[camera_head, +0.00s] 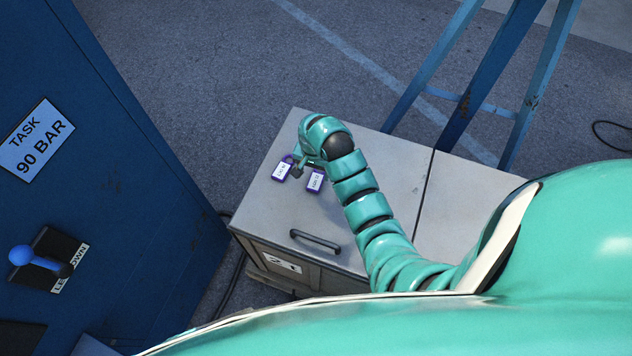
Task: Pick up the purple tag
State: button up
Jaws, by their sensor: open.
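Two small purple tags with white labels lie on the grey lid of the metal box (262,218). The left purple tag (282,171) sits left of my gripper. The right purple tag (315,181) sits right of and below it in the picture. My gripper (298,168) is open at the end of my teal arm and points down between the two tags, near the left one. I cannot tell whether it touches a tag. The label writing is too small to read.
The box has a dark handle (315,241) near its front edge. A blue panel (150,200) with a blue-knobbed lever (40,262) stands at the left. Blue metal legs (500,70) rise behind the box.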

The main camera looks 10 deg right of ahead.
aim_at(316, 179)
jog(key=shift+d+f, duration=0.15)
jog(key=shift+f, duration=0.4)
jog(key=shift+w+d+f+p, duration=0.1)
jog(key=shift+d+f+p, duration=0.05)
jog(key=shift+f+p, duration=0.8)
jog(key=shift+f, duration=0.9)
jog(key=c, duration=1.1)
jog(key=shift+o, duration=0.2)
jog(key=shift+r, duration=0.1)
jog(key=shift+w+r+b, duration=0.1)
jog(key=shift+r+b, duration=0.7)
jog(key=shift+b, duration=0.2)
jog(key=s+d+r+p, duration=0.2)
jog(key=s+r+p, duration=0.6)
jog(key=s+r, duration=0.3)
jog(key=s, duration=0.3)
jog(key=shift+d+p, duration=0.3)
jog(key=shift+p, duration=0.1)
